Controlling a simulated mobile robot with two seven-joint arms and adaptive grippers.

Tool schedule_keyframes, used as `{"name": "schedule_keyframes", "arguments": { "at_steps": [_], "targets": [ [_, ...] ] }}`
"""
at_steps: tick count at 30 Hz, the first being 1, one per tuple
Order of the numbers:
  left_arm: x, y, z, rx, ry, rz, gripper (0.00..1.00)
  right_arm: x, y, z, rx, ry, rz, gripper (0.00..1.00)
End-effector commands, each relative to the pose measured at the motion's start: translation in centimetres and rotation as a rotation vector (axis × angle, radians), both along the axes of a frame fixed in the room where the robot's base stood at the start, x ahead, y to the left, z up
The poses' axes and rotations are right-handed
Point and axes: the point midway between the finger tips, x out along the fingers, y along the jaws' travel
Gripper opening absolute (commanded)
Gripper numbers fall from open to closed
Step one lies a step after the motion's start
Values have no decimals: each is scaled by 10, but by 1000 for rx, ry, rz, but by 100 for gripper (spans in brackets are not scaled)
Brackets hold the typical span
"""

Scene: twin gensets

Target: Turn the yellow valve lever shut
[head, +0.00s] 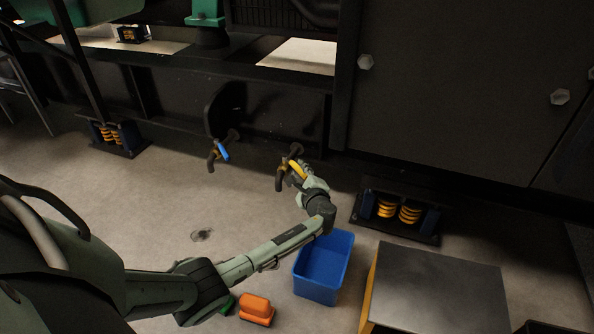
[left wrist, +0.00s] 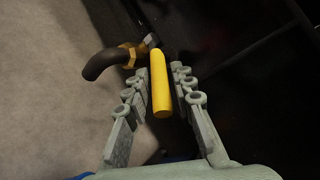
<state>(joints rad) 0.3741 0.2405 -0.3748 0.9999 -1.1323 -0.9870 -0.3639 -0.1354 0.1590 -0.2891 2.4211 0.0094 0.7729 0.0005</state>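The yellow valve lever (head: 298,171) sits on a pipe valve low on the dark machine frame in the head view. In the left wrist view the lever (left wrist: 160,88) runs away from the camera to a brass fitting with a dark bent pipe end (left wrist: 104,64). My left gripper (head: 302,173) is at the lever. In the left wrist view its two fingers (left wrist: 160,78) stand on either side of the lever, with narrow gaps showing, so it is open around it. My right gripper is not in view.
A second valve with a blue lever (head: 222,152) is to the left. A blue bin (head: 347,262) stands on the floor below my left forearm. An orange object (head: 256,308) and a grey-topped box (head: 440,285) are nearby. Spring mounts (head: 398,211) flank the valves.

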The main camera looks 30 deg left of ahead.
Motion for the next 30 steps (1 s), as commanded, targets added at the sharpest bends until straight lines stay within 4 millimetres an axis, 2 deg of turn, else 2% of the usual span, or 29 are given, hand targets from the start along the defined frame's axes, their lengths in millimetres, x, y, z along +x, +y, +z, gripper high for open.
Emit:
{"name": "schedule_keyframes", "arguments": {
  "at_steps": [3,7,19,25,30],
  "targets": [
    [13,16,-7,1,0,2,24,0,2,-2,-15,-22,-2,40],
    [23,26,-9,1,0,1,24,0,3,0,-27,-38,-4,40],
    [27,32,-9,-2,1,1,24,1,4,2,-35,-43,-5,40],
    [27,32,-9,-2,1,1,1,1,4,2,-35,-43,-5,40],
    [27,31,-9,-2,1,1,0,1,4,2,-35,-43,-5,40]
  ]
}}
